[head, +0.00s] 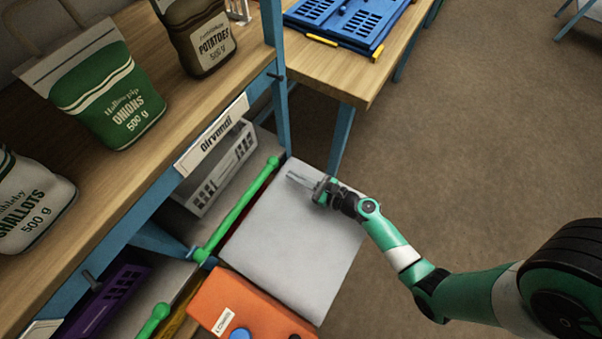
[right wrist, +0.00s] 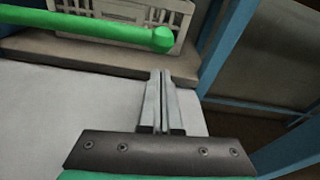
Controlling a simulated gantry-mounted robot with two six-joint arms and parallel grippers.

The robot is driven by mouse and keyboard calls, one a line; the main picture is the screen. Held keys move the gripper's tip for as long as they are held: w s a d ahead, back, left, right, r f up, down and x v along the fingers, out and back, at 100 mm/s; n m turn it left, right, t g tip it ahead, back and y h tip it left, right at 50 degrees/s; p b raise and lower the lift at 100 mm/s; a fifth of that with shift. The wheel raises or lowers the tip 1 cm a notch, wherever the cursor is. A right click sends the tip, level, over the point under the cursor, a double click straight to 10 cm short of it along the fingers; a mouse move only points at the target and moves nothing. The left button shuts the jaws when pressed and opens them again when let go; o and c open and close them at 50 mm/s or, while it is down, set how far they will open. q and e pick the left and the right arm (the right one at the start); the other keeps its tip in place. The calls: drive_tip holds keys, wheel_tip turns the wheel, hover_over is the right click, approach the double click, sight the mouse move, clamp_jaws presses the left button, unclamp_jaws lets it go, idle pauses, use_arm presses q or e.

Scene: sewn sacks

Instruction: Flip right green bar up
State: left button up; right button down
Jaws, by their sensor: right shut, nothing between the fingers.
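The right green bar (head: 238,210) runs along the front of the lower shelf, beside the white surface (head: 290,245), with a rounded knob at its far end. In the right wrist view the bar (right wrist: 90,27) crosses the upper left and its knobbed end is near the picture's middle. My right gripper (head: 292,175) is shut and empty, above the far part of the white surface. In the right wrist view its fingers (right wrist: 165,80) are together and point toward the shelf, short of the bar's end and apart from it. My left gripper is not in view.
A second green bar (head: 154,320) is at the bottom left. An orange box (head: 250,305) borders the white surface. A white crate (head: 215,170) stands behind the bar. Sacks, including green onions (head: 105,90), stand on the wooden shelf above.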

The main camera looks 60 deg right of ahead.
drive_tip(key=w, duration=0.2)
drive_tip(key=w+b, duration=0.1)
drive_tip(key=w, duration=0.1)
drive_tip(key=w+f, duration=0.1)
drive_tip(key=w, duration=0.1)
drive_tip(key=shift+s+r, duration=0.1)
